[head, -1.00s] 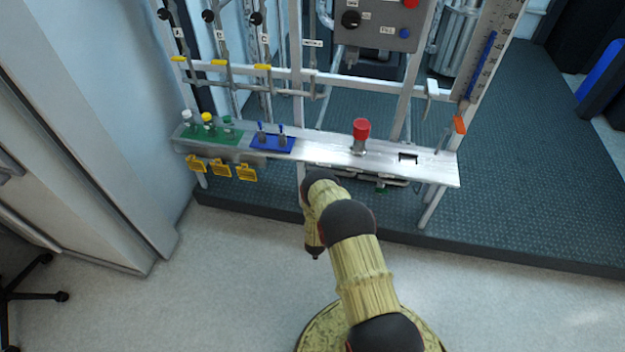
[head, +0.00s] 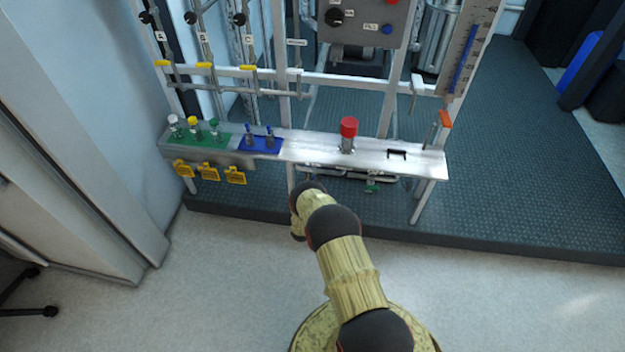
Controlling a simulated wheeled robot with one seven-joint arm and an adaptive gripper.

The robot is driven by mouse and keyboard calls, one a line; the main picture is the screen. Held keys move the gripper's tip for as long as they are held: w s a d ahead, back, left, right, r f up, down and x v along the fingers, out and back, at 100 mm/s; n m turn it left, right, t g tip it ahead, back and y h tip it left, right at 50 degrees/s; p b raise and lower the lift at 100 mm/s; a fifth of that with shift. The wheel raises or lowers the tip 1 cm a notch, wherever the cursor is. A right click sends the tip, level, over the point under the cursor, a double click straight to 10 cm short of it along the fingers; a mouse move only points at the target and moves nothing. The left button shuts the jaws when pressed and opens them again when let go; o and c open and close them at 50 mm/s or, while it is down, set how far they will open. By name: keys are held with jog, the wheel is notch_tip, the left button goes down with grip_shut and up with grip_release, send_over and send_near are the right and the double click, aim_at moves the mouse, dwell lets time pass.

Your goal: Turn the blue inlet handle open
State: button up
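A blue plate (head: 261,146) on the long metal shelf (head: 320,150) carries two small upright valves with blue tops, the left one (head: 249,133) and the right one (head: 269,134). They stand close together; I cannot tell which is the inlet handle or how either is turned. My arm reaches up from the bottom, and its visible end is below the shelf in the picture, a little right of the blue plate. My gripper is hidden behind the arm links, so its fingers do not show. Nothing of my arm visibly touches the valves.
Left of the blue plate is a green plate (head: 226,138) with white, yellow and green valves. Yellow tags (head: 208,172) hang below. Right stands a red-capped fitting (head: 348,130). A grey control box (head: 362,22) is above. Bare floor (head: 225,270) lies in front of the dark raised platform (head: 530,160).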

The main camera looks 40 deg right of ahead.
jog(key=shift+x, duration=1.25)
jog(key=shift+c, duration=0.9)
grip_shut()
